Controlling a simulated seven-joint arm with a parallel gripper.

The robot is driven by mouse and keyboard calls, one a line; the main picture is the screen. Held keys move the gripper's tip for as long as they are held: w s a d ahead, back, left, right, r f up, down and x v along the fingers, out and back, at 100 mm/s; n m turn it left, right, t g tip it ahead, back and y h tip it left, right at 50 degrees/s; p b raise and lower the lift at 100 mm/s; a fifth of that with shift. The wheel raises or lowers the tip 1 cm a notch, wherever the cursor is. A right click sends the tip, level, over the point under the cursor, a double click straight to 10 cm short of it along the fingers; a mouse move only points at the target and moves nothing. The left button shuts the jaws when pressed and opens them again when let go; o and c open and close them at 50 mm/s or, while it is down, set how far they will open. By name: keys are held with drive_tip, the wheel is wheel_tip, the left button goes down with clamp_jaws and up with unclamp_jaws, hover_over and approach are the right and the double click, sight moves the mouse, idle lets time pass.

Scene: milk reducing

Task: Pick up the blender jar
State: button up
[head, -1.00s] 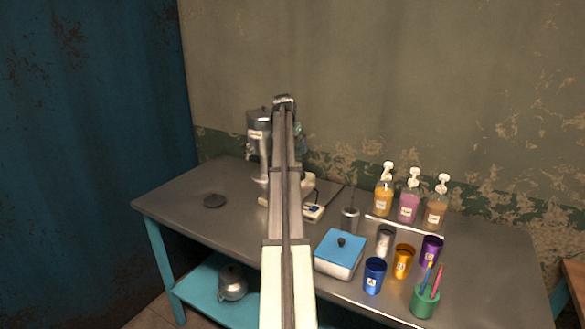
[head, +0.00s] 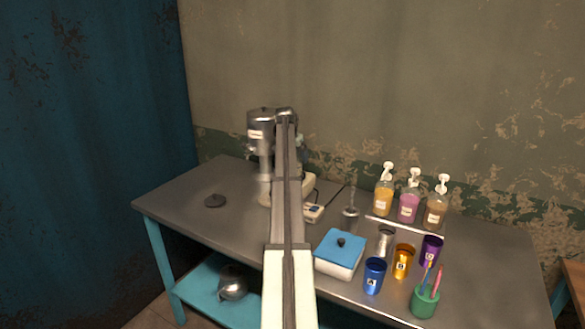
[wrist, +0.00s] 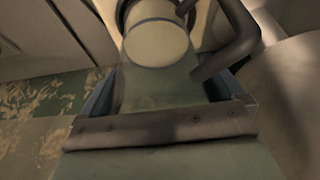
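The blender (head: 262,132) is a silver, labelled upright machine on the left half of the table. My arm covers its right side. I cannot clearly pick out the jar in the head view; a small greenish patch shows just right of my arm. My gripper is hidden behind my arm there. In the wrist view my gripper (wrist: 158,88) has its two fingers wide apart. A pale, round-ended cylinder (wrist: 156,42), perhaps part of the jar, lies at and beyond the fingertips. A dark curved handle (wrist: 238,40) rises beside the right finger. No contact is clear.
A blue-lidded box (head: 340,253), coloured cups (head: 403,262), a green pen cup (head: 425,300) and pump bottles (head: 409,203) stand to the right. A metal pot (head: 232,283) sits on the lower shelf.

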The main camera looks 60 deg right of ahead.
drive_tip(key=c, duration=1)
